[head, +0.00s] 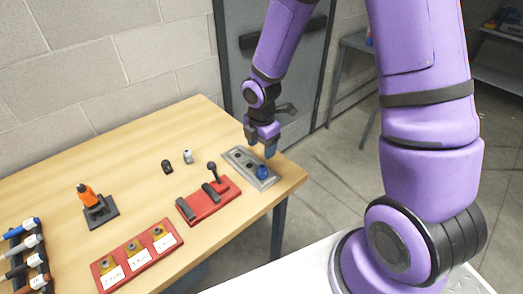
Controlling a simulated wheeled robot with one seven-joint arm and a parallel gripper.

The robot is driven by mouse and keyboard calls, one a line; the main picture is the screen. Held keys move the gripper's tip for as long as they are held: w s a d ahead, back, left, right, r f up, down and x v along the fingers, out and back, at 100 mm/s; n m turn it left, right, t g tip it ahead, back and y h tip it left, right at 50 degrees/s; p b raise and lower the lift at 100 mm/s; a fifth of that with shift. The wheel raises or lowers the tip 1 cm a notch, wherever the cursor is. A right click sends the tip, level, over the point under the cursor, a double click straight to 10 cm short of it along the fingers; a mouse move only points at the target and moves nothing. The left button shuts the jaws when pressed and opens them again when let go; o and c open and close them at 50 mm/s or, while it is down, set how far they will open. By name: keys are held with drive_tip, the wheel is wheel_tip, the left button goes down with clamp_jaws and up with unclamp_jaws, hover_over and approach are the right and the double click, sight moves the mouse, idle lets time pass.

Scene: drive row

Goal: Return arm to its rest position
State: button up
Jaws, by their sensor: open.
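My purple arm reaches from the right of the head view over the right end of the wooden table. My gripper (268,150) points down just above the grey metal plate (241,161). The plate has dark round holes, and a blue round piece (263,172) sits at its near end, right below the gripper. A blue part also shows at the fingertips. The gap between the fingers is too small to make out, and I see nothing clearly held.
The wooden table (150,130) holds a red base with a black lever (213,172), a red labelled board (137,257), an orange-handled tool on a stand (87,197), a rack of coloured-ended tools (28,250), and black (167,167) and grey (188,157) small pieces. A wall stands behind.

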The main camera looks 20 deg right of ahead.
drive_tip(key=shift+r, duration=0.1)
idle(0.4)
drive_tip(key=s+d+r+m+t+h, duration=0.1)
drive_tip(key=s+d+r+m, duration=0.15)
drive_tip(key=r+m, duration=0.45)
drive_tip(key=s+d+r+m+t, duration=0.1)
drive_tip(key=s+d+r+m, duration=0.15)
drive_tip(key=r, duration=0.95)
drive_tip(key=s+d+r+m+t+y, duration=0.1)
drive_tip(key=s+d+r+m+t, duration=0.1)
drive_tip(key=s+r+m, duration=1)
drive_tip(key=s+t, duration=0.1)
drive_tip(key=s, duration=0.3)
drive_tip(key=shift+r, duration=0.4)
